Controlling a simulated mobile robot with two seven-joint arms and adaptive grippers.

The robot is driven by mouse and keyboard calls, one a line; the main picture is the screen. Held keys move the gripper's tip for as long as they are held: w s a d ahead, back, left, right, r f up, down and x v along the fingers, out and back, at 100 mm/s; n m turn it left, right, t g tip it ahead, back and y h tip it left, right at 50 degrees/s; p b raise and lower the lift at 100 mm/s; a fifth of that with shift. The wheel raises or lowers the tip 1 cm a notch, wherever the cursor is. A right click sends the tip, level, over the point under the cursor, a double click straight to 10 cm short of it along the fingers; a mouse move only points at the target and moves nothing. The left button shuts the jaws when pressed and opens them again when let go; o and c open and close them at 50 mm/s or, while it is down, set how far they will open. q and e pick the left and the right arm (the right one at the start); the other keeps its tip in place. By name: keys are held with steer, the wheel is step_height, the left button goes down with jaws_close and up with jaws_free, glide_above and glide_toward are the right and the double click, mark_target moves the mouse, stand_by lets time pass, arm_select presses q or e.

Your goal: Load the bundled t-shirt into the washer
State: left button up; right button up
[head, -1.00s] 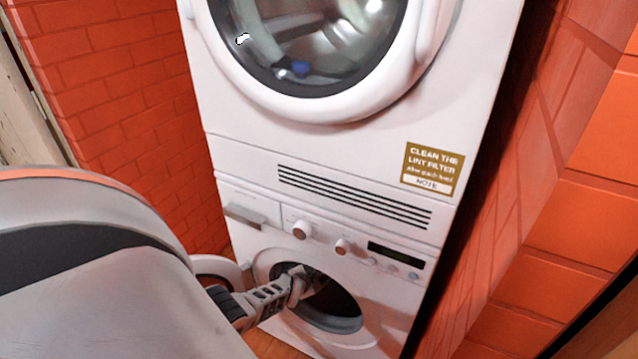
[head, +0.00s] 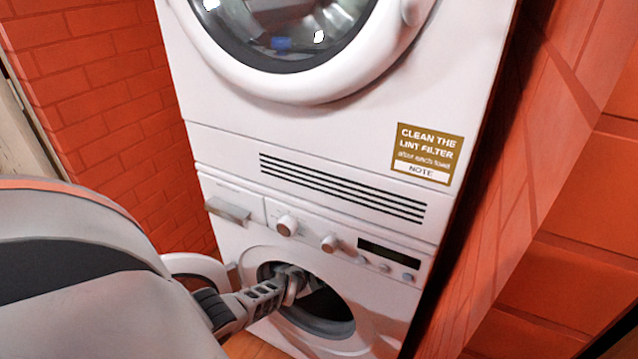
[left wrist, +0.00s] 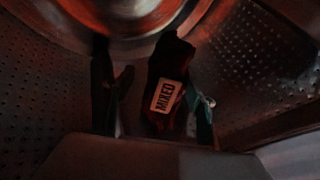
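The washer (head: 235,240) is the lower white machine in the head view, its round door opening (head: 325,310) uncovered. My left arm reaches down from the left into this opening, and the gripper end is hidden inside. The left wrist view shows the dim perforated drum (left wrist: 255,65). There, a dark bundle (left wrist: 158,60) with a white "MIXED" label stands between my left gripper's fingers (left wrist: 158,100). A gap shows between the left finger and the bundle, so the gripper looks open. A teal patch lies at the bundle's right. I cannot tell if the bundle is the t-shirt. My right gripper is out of view.
A dryer (head: 330,150) with a round glass door is stacked above the washer. The washer's open door (head: 195,266) stands left of the opening. Orange brick walls (head: 100,90) close in on both sides. The control knobs sit just above the opening.

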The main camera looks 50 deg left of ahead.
arm_select(q)
steer(key=shift+s+f, duration=0.1)
stand_by(0.3)
steer(key=shift+s+d+r, duration=0.3)
steer(key=shift+s+d, duration=0.1)
steer(key=v, duration=0.4)
steer(key=shift+a, duration=0.25)
steer(key=shift+v, duration=1.2)
